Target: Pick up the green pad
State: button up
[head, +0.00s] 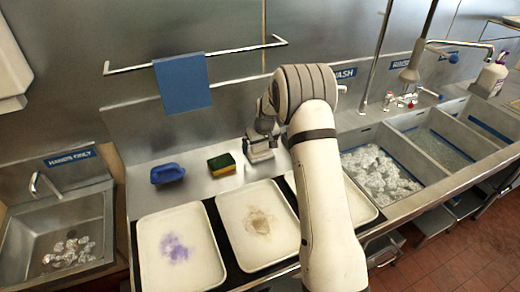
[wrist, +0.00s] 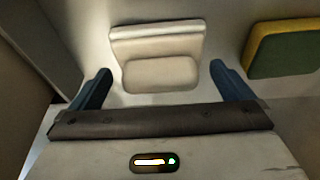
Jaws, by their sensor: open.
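The green pad (head: 221,164) is a small block, dark green with yellow, lying on the steel counter. In the wrist view the green pad (wrist: 284,50) shows at the right edge, cut off by the frame, outside my fingers. My gripper (head: 263,139) is to the right of the pad in the head view, over a pale block-shaped item. In the wrist view my gripper (wrist: 160,80) is open, with its two blue fingers on either side of the pale item (wrist: 160,58). I cannot tell whether they touch it. My arm hides part of the counter.
A blue item (head: 167,173) lies left of the pad. Trays with a purple stain (head: 152,265) and a brown stain (head: 236,238) lie in front; a third is partly behind my arm. A blue cloth (head: 183,83) hangs on a rail above. Sinks stand on both sides.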

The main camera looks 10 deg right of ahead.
jog(key=shift+x, duration=1)
jog(key=c, duration=0.8)
jog(key=shift+r, duration=0.1)
notch_tip(320, 180, up, 10)
jog(key=shift+f+b, duration=0.1)
jog(key=shift+b, duration=1.1)
